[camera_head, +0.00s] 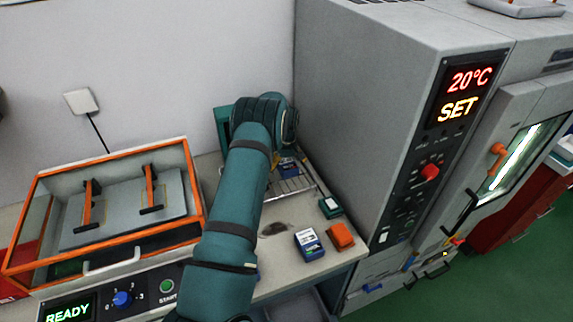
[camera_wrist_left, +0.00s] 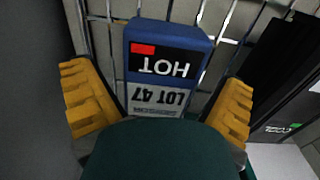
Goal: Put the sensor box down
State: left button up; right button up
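A blue box (camera_wrist_left: 167,45) with a black "HOT" panel, a red mark and a "LOT 47" label lies on a wire rack (camera_wrist_left: 215,20) in the left wrist view. It also shows, partly hidden by my arm, in the head view (camera_head: 289,169). My left gripper (camera_wrist_left: 158,80) has its yellow fingers spread on either side of the box, with gaps between them and its sides. My right gripper is not in view.
Another blue box (camera_head: 309,243), an orange box (camera_head: 341,235) and a green box (camera_head: 330,207) stand on the bench's front right. An orange-framed machine (camera_head: 120,240) is at left. A tall grey oven (camera_head: 375,110) reading 20°C closes off the right side.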

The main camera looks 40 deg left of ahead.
aim_at(286, 163)
pick_arm(q)
jog(key=shift+r, duration=0.1)
jog(key=shift+r, duration=0.3)
notch_tip(286, 163, up, 12)
jog(key=shift+f+p, duration=0.2)
jog(key=shift+p, duration=0.1)
dwell(0.4)
